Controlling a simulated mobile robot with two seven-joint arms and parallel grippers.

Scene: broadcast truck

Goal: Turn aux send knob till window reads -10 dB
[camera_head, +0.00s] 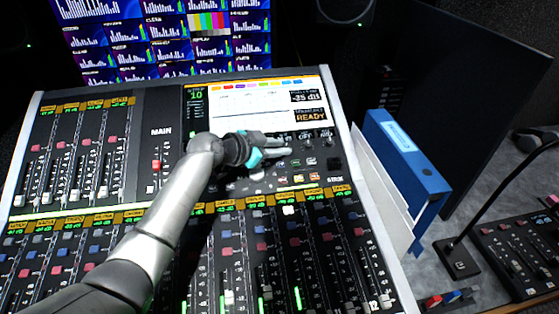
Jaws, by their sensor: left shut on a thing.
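My left gripper (272,149) reaches over the mixing console (160,135) to the control strip just below its screen. It is shut on a small knob, which the fingers and hand almost wholly hide; by its place I take it for the aux send knob. The readout window (305,97) at the screen's upper right shows a negative dB value that looks like -25 or -35 dB. Below it a dark box (311,116) reads READY in orange. My right gripper is not in view.
Fader rows fill the console's lower half and left side, under my left arm. A blue binder (405,150) with papers stands at the console's right. A small control panel (520,245) and a gooseneck microphone base (458,258) sit farther right. Monitors (160,40) stand behind.

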